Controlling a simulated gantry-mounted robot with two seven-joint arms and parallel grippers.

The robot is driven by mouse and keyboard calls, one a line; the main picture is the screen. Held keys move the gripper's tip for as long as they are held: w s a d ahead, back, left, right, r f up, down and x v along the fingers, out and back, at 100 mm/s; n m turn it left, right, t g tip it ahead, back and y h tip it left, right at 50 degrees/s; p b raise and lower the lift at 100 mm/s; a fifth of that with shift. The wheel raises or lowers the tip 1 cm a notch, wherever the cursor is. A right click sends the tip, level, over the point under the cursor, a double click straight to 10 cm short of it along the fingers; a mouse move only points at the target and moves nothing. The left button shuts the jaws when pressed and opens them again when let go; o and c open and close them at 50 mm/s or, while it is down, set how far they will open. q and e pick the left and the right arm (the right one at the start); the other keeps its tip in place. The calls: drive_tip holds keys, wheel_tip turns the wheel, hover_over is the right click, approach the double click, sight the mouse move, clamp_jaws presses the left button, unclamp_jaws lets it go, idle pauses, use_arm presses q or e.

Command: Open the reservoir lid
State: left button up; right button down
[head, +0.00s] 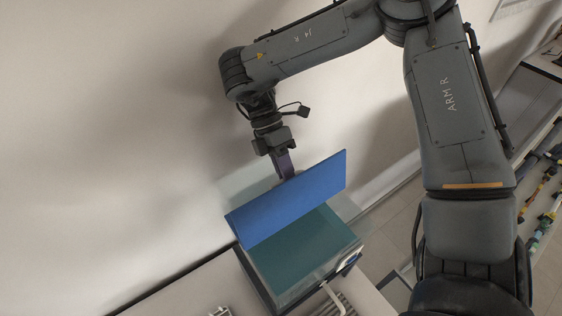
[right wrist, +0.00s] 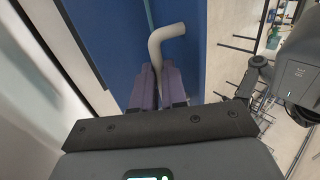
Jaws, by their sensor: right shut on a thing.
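The reservoir (head: 268,283) is a clear-walled box with a teal surface inside, low in the middle of the head view. Its blue lid (head: 290,198) stands tilted up, with an open gap above the teal surface. My right gripper (head: 286,174) is behind the lid, its fingertips partly hidden by it. In the right wrist view its purple fingers (right wrist: 160,78) are shut on a pale bent handle (right wrist: 158,42) against the blue lid (right wrist: 110,35). My left gripper is not in view.
A pale wall (head: 100,120) rises close behind the reservoir. A white bent pipe (head: 333,297) stands in front of it. Coloured fittings (head: 543,205) lie on a surface at the far right. The tiled floor (head: 395,222) shows between.

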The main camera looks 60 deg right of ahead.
drive_tip(key=shift+w+d+f, duration=0.1)
drive_tip(key=shift+d+f, duration=0.15)
drive_tip(key=shift+f, duration=0.15)
drive_tip(key=c, duration=1.2)
unclamp_jaws()
drive_tip(key=shift+a, duration=0.1)
drive_tip(key=shift+o, duration=0.2)
drive_tip(key=shift+r, duration=0.1)
drive_tip(key=shift+r, duration=0.1)
drive_tip(key=s+d+r, duration=0.2)
drive_tip(key=s+r, duration=0.8)
drive_tip(key=s, duration=0.1)
drive_tip(key=shift+s+d+r+b, duration=0.2)
drive_tip(key=shift+r+b, duration=0.1)
drive_tip(key=shift+r, duration=0.1)
